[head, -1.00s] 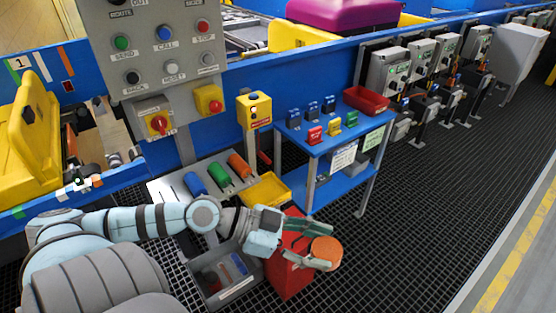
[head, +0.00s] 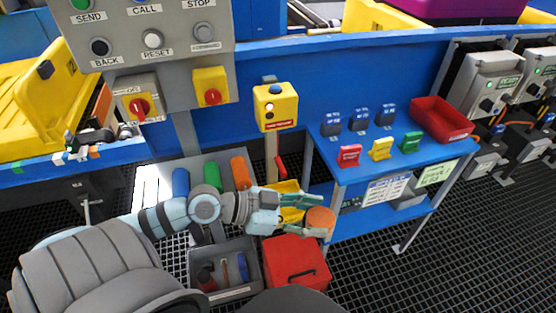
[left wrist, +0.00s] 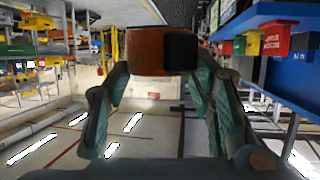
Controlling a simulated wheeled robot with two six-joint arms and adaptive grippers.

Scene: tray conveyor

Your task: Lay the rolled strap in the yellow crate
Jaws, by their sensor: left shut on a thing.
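The rolled strap (head: 320,216) is an orange roll, held at the fingertips of my left gripper (head: 312,213). In the left wrist view the strap (left wrist: 142,50) shows a dark square patch and sits between the two green fingers (left wrist: 150,80). The yellow crate (head: 287,187) is a shallow tray behind my left gripper in the head view, partly hidden by its fingers. The strap appears to the right of the crate and nearer to the camera. My right gripper is not in view.
A red box with a handle (head: 297,264) and a grey bin of tools (head: 223,270) stand below the gripper. A blue shelf table (head: 350,170) with small coloured blocks and a red bin (head: 441,119) is close on the right. A yellow button post (head: 275,106) rises behind.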

